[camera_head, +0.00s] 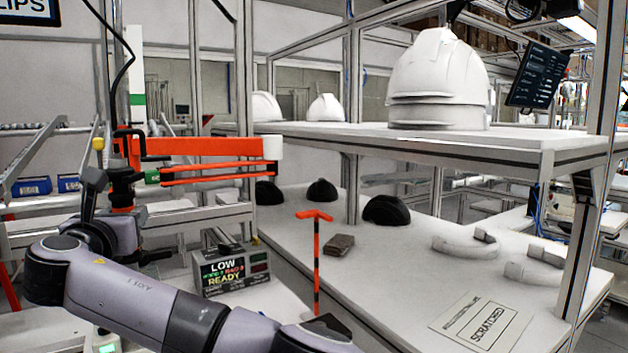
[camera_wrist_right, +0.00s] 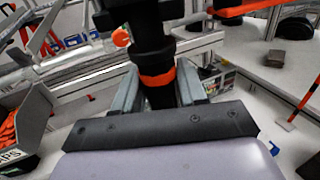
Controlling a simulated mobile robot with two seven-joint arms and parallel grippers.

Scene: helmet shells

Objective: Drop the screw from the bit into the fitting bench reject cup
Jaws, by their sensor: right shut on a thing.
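My right gripper (camera_wrist_right: 158,88) is shut on a black screwdriver body with an orange ring (camera_wrist_right: 157,78), with one grey finger on each side. In the head view my right arm reaches across to the left, and the gripper (camera_head: 108,190) is at the driver (camera_head: 122,175), below an orange jointed support arm (camera_head: 200,147). The driver's lower end is hidden behind my arm in the head view and behind the gripper's palm in the wrist view. I cannot see the bit, a screw or a reject cup that I can identify. My left gripper is not in view.
A controller box (camera_head: 230,272) reading LOW and READY stands right of the driver. An orange-topped post (camera_head: 316,255) rises nearby. White helmet shells (camera_head: 437,70) sit on the upper shelf. A SCRATCHED card (camera_head: 483,322) lies below. A bin (camera_wrist_right: 30,118) holds orange parts.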

